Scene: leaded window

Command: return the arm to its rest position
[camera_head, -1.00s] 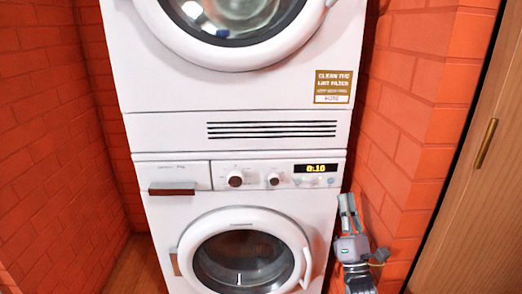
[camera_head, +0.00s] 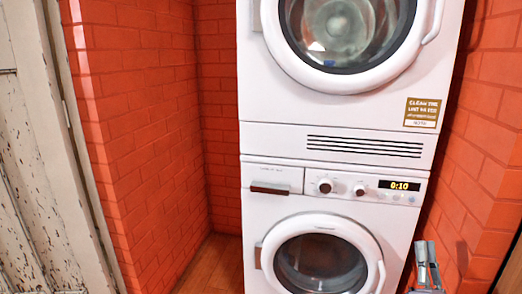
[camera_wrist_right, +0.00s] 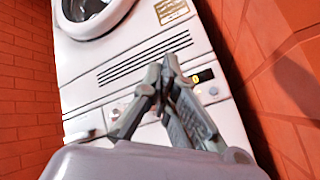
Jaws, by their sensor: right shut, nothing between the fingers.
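My right gripper (camera_head: 427,264) shows at the lower right edge of the head view, in front of the right side of the lower washing machine (camera_head: 224,190) and close to the brick wall. In the right wrist view its fingers (camera_wrist_right: 165,78) are together and hold nothing. They point up toward the machine's control panel, and I see a gap between fingertips and machine only unclearly. The rest of my right arm is out of the head view. My left gripper is in neither view.
A white dryer (camera_head: 452,60) sits stacked on the lower machine; both round doors look closed. Orange-red brick walls (camera_head: 150,130) stand on both sides. A peeling pale door (camera_head: 30,170) is at far left. Bare wooden floor (camera_head: 215,262) shows left of the machines.

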